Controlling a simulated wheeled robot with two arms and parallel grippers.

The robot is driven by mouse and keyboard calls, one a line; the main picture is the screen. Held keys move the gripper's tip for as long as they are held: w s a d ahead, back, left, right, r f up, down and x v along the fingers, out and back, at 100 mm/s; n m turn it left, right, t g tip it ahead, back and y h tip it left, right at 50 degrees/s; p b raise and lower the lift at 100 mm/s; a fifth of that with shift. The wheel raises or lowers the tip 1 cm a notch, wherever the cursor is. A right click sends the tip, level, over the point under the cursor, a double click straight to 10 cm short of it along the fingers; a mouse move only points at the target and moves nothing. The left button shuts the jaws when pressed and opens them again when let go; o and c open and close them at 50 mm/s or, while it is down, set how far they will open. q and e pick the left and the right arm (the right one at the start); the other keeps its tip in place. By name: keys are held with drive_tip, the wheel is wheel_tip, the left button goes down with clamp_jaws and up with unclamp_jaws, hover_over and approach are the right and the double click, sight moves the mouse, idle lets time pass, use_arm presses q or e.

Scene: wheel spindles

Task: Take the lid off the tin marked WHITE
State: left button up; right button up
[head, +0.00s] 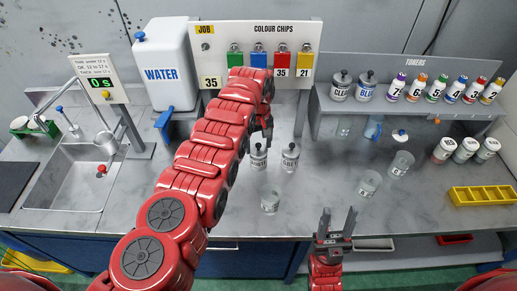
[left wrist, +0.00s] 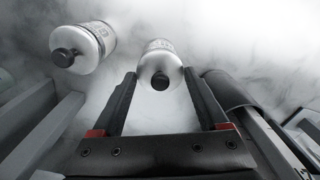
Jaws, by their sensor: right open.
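Two small pale tins with dark-knobbed lids stand side by side on the counter. The right one (head: 290,158) reads GREY; the left one (head: 258,158) has a small label that is hard to read. My left gripper (head: 267,132) is just behind and above them, partly hidden by its arm. In the left wrist view its fingers (left wrist: 163,85) are apart, with one lidded tin (left wrist: 160,60) beyond and between the tips. The other tin (left wrist: 88,45) is to the left there. My right gripper (head: 338,222) is open and empty near the counter's front edge.
A glass jar (head: 270,202) stands in front of the tins, with more glass jars (head: 369,184) to the right. A shelf (head: 400,104) holds several toners and two tins. A yellow tray (head: 482,195) is at far right, a sink (head: 75,185) at left.

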use_arm(q)
drive_tip(key=c, duration=0.7)
